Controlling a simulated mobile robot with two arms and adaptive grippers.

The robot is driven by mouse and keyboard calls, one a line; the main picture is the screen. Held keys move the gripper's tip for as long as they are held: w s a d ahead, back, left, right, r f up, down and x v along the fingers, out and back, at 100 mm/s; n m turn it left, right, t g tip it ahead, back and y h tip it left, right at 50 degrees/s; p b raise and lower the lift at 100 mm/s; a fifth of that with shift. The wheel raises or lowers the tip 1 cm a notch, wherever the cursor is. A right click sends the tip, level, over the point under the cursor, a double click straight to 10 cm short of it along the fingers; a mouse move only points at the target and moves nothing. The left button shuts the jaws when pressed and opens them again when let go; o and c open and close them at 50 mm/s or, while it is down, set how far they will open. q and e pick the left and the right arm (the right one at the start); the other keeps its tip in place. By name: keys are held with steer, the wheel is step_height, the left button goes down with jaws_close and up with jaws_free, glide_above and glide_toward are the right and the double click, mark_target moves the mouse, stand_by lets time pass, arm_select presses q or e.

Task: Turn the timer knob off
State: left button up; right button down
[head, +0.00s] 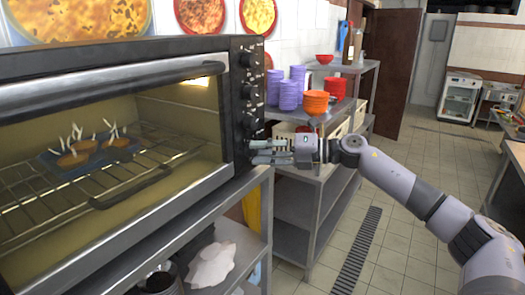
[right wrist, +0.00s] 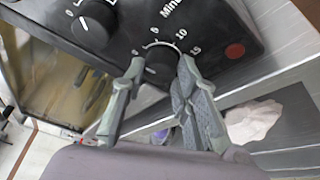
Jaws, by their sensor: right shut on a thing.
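The timer knob (right wrist: 160,60) is black and sits on the oven's black control panel. Around it in the right wrist view are a minute scale with 0, 5, 10 and 15 and part of the word "Minutes". My right gripper (right wrist: 163,75) has one finger on each side of this knob and is shut on it. In the head view the right gripper (head: 252,151) reaches the lower end of the control panel (head: 243,80) from the right, and its fingers hide the timer knob. My left gripper is not in view.
Another knob (right wrist: 93,22) is close beside the timer knob; a red light (right wrist: 235,50) is on its other side. The oven (head: 110,130) holds a blue tray (head: 75,160) on its rack. Shelves with purple bowls (head: 288,95) and orange bowls (head: 314,102) stand behind my right gripper.

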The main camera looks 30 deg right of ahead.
steer(key=shift+a+n+h, duration=0.1)
steer(key=shift+n+h, duration=0.2)
steer(key=shift+n, duration=0.4)
steer(key=c, duration=1.2)
jaws_free()
steer(key=shift+c, duration=0.2)
steer(key=v, duration=0.7)
steer(key=shift+s+d, duration=0.15)
steer(key=shift+d, duration=0.05)
steer(key=shift+r, duration=0.15)
